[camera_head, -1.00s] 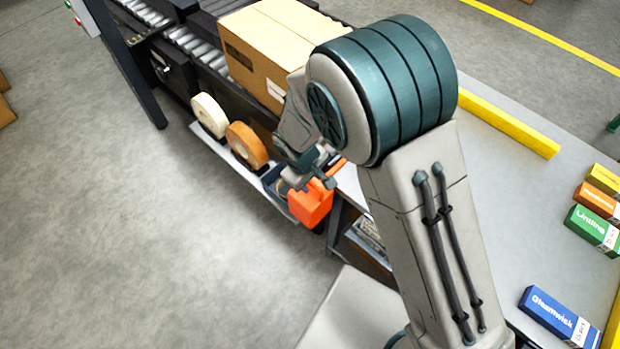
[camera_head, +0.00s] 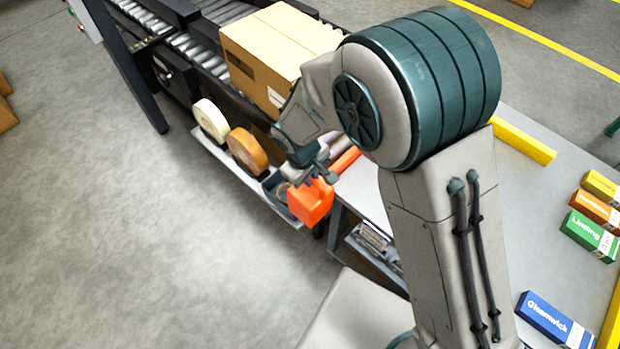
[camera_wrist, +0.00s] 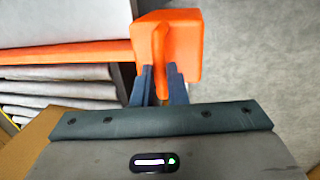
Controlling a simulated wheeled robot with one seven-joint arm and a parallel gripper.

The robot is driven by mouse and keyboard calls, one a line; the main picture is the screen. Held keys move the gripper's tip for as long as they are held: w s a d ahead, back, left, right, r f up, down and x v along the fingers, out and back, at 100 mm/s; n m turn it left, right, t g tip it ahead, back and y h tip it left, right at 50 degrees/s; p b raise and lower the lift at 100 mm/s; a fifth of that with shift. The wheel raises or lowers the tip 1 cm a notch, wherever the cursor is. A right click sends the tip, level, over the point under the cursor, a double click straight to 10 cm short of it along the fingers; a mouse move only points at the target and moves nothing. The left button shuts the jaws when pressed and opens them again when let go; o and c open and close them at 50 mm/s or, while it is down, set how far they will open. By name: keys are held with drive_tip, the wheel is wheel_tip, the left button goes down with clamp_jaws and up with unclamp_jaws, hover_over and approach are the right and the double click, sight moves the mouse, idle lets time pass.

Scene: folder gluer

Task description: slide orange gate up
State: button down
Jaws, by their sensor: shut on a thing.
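The orange gate shows as a boxy orange end block (camera_head: 311,203) with an orange bar (camera_head: 345,158) running from it toward the table edge. In the wrist view the gate's block (camera_wrist: 182,50) has an upright fin at its middle, and the bar (camera_wrist: 60,54) reaches to the left. My gripper (camera_head: 318,177) is at the block's top. In the wrist view its two dark fingers (camera_wrist: 160,84) are closed around the fin, one on each side.
A cardboard box (camera_head: 275,55) sits on the roller conveyor (camera_head: 190,45) behind my arm. A cream tape roll (camera_head: 210,121) and a brown one (camera_head: 247,151) stand left of the gate. Small boxes, including a blue one (camera_head: 555,318), lie on the grey table at the right.

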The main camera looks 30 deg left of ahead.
drive_tip(key=shift+a+r, duration=0.1)
drive_tip(key=shift+r, duration=0.1)
drive_tip(key=c, duration=1.5)
unclamp_jaws()
drive_tip(key=shift+o, duration=0.2)
wheel_tip(320, 180, up, 14)
drive_tip(key=s, duration=0.2)
drive_tip(key=shift+s+a+f+p, duration=0.2)
drive_tip(key=shift+s+f+p, duration=0.05)
drive_tip(key=shift+s+p, duration=0.1)
